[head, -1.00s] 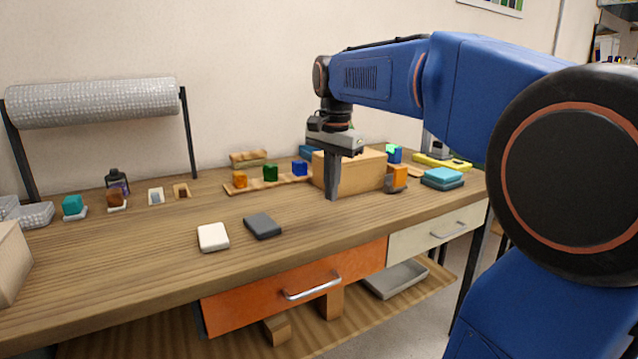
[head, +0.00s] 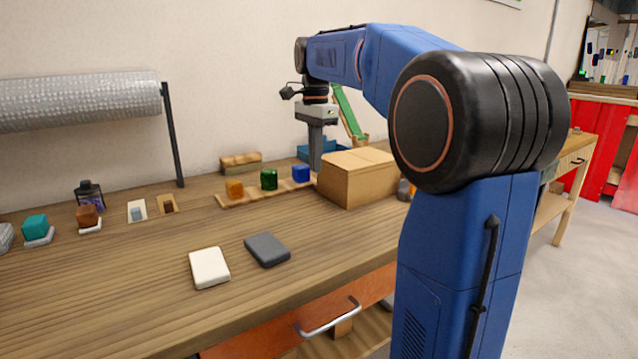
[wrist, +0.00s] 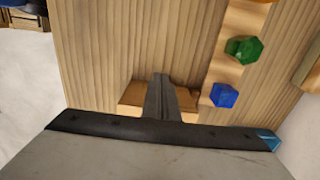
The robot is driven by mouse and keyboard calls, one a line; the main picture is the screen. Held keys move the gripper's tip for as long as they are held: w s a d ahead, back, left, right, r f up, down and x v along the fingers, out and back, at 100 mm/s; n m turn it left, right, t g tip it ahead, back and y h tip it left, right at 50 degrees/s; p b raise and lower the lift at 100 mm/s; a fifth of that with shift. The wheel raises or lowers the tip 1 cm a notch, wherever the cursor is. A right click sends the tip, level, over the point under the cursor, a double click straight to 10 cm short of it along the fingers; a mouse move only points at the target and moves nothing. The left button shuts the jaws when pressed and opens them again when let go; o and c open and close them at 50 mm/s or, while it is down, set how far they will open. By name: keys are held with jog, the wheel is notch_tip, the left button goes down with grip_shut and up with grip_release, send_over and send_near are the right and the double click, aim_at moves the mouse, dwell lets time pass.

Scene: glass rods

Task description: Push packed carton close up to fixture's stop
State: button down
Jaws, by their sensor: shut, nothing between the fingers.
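The packed carton (head: 352,184) is a closed tan box standing on the bench, right of a wooden strip of coloured blocks in the head view. My gripper (head: 316,167) is shut and empty, pointing down at the carton's far left end. Its tips are close to the carton; I cannot tell whether they touch. In the wrist view my gripper (wrist: 160,80) stands over a tan surface, likely the carton (wrist: 130,94), mostly hidden by the gripper body. I cannot make out the fixture's stop for certain; my arm covers the area right of the carton.
The wooden strip (head: 222,201) holds an orange, a green (head: 269,179) and a blue block (head: 301,173) just left of the carton. A white pad (head: 209,267) and a grey pad (head: 267,250) lie in front.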

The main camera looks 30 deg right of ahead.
aim_at(328, 203)
notch_tip(328, 203, down, 10)
jog(key=shift+d, duration=2)
jog(key=shift+d+r, duration=0.1)
jog(key=d, duration=1)
jog(key=shift+w+d, duration=0.2)
jog(key=shift+w, duration=0.05)
